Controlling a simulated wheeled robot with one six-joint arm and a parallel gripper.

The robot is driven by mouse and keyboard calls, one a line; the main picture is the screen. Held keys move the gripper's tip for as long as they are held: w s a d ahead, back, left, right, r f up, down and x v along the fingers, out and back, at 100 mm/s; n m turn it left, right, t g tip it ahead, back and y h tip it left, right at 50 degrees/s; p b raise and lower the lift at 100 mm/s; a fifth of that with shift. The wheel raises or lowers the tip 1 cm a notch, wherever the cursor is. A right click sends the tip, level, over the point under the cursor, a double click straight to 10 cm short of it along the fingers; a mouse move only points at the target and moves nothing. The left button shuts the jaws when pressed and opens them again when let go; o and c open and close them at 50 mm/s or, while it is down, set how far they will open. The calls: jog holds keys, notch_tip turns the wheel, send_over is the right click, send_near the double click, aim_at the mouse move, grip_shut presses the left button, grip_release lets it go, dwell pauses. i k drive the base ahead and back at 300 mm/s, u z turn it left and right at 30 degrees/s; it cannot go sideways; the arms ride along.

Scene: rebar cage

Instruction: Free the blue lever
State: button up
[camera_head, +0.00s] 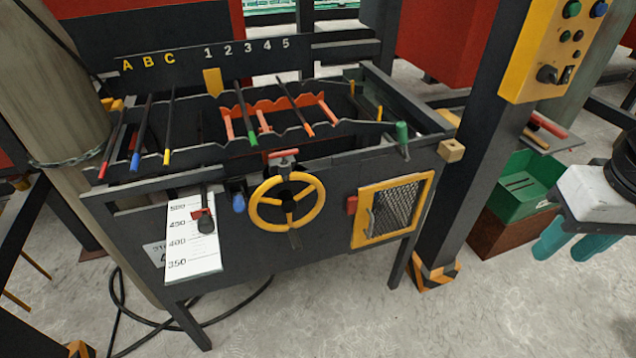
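A short lever with a blue grip (238,203) hangs on the front panel of the dark metal bench (330,215), just left of the yellow handwheel (288,202). A dark rod with a blue tip (135,161) also lies across the bench top, between a red-tipped rod (104,168) and a yellow-tipped rod (167,156). I cannot tell what holds the blue-gripped lever. My gripper (564,252) is at the far right, well away from the bench, with teal fingers pointing down. A gap shows between the fingers, and they look empty.
A scale plate (193,245) with a red-marked pointer is left of the lever. A yellow-framed mesh door (394,209) is right of the wheel. A dark post (468,150) with a yellow control box (548,50) and a green bin (522,188) stand between bench and gripper. Open floor lies in front.

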aim_at(238, 203)
jog(key=z, duration=1.25)
jog(key=k, duration=1.55)
jog(key=u, duration=1.55)
jog(key=k, duration=0.55)
jog(key=u, duration=0.25)
jog(key=i, duration=1.25)
jog(key=z, duration=0.35)
